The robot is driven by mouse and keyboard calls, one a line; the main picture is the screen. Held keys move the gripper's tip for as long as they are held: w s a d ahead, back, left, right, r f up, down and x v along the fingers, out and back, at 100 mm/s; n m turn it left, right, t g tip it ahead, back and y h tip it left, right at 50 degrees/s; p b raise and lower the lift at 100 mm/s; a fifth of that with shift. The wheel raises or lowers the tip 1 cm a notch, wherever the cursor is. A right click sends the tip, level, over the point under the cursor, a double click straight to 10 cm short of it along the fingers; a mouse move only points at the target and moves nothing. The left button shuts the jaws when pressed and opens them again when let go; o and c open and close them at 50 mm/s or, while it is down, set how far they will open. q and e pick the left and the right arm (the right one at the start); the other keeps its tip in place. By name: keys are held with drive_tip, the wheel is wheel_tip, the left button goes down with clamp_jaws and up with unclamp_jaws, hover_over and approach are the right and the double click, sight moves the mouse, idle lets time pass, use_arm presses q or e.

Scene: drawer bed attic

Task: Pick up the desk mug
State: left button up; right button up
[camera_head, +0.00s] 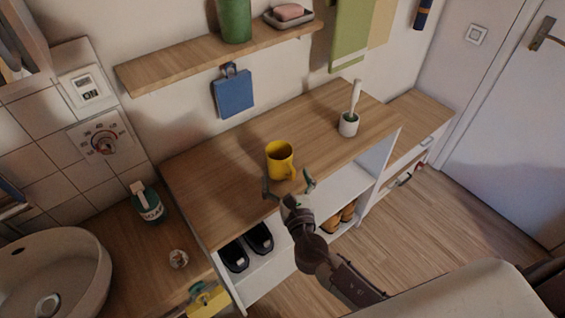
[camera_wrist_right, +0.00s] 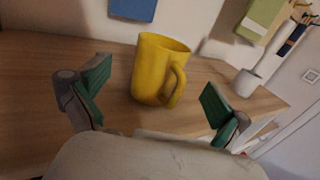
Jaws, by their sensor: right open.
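A yellow mug (camera_head: 279,160) stands upright on the wooden top of a cabinet (camera_head: 215,185), its handle toward the right. My right gripper (camera_head: 288,186) is open just in front of the mug, at the front edge of the top. In the right wrist view the mug (camera_wrist_right: 158,72) stands ahead, between and beyond the open green-padded fingers (camera_wrist_right: 155,98). The fingers look apart from it.
A white holder with a brush (camera_head: 349,122) stands right of the mug. A wooden shelf (camera_head: 180,68) with a green container (camera_head: 234,20) hangs above. Black shoes (camera_head: 246,246) sit inside the cabinet below. A sink (camera_head: 55,270) is at left.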

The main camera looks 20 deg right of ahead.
sight(282, 165)
drive_tip(key=shift+w, duration=0.55)
drive_tip(key=shift+w+r, duration=0.1)
drive_tip(key=shift+w, duration=0.4)
drive_tip(key=w, duration=0.3)
drive_tip(key=shift+w+d+p, duration=0.3)
drive_tip(key=shift+p, duration=0.05)
drive_tip(key=shift+w+f, duration=0.2)
drive_tip(key=shift+w, duration=0.3)
drive_tip(key=shift+s, duration=0.1)
drive_tip(key=shift+c, duration=1)
use_arm(q)
drive_tip(key=shift+s+a+r, duration=0.1)
drive_tip(key=shift+a+r, duration=0.3)
drive_tip(key=shift+a, duration=0.15)
use_arm(e)
drive_tip(key=c, duration=1.2)
drive_tip(key=shift+o, duration=0.2)
